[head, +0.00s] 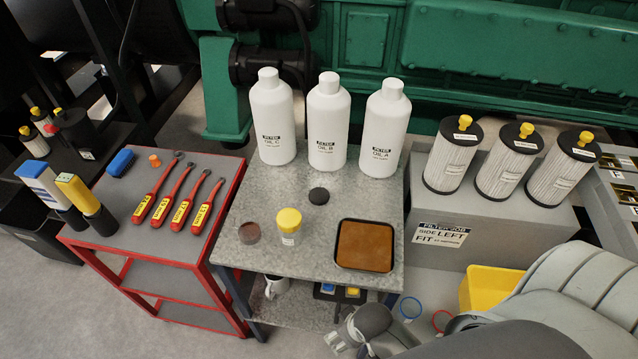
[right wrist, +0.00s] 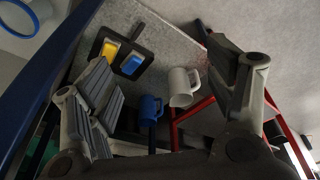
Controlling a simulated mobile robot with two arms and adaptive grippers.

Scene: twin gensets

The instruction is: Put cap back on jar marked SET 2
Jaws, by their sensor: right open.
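A flat black disc (head: 318,196), possibly a cap, lies behind and to the right of the jar. My right gripper (head: 348,334) is low in front of the table, below the tabletop, apart from all of these. In the right wrist view its jaws (right wrist: 160,75) are spread and empty. My left gripper is not in view.
Three white oil bottles (head: 328,125) line the table's back; a brown-filled tray (head: 364,246) sits at its right. A red cart (head: 150,215) with red-handled tools stands left.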

